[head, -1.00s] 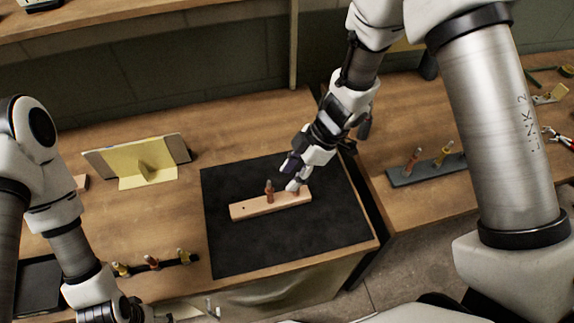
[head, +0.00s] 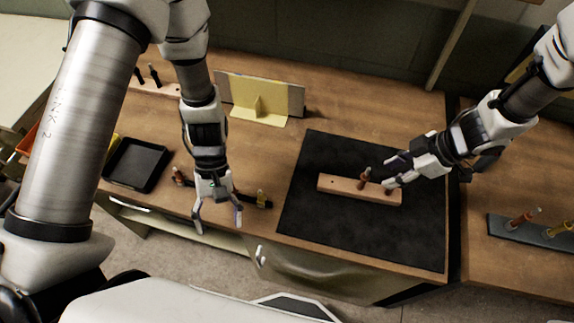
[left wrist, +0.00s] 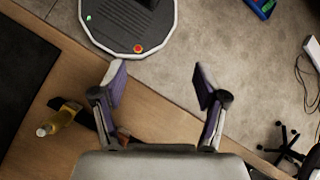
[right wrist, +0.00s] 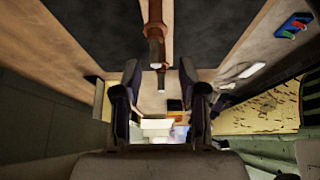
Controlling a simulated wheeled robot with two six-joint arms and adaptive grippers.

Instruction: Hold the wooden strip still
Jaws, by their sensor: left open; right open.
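The wooden strip (head: 345,188) lies flat on the black mat (head: 325,232).
A dark rack (head: 235,196) with several pins lies at the front edge behind my left gripper. A black tray (head: 138,165) stands further left. A yellow bracket with a grey panel (head: 258,105) stands behind. A blue-grey rail with pins (head: 510,232) is at the right.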

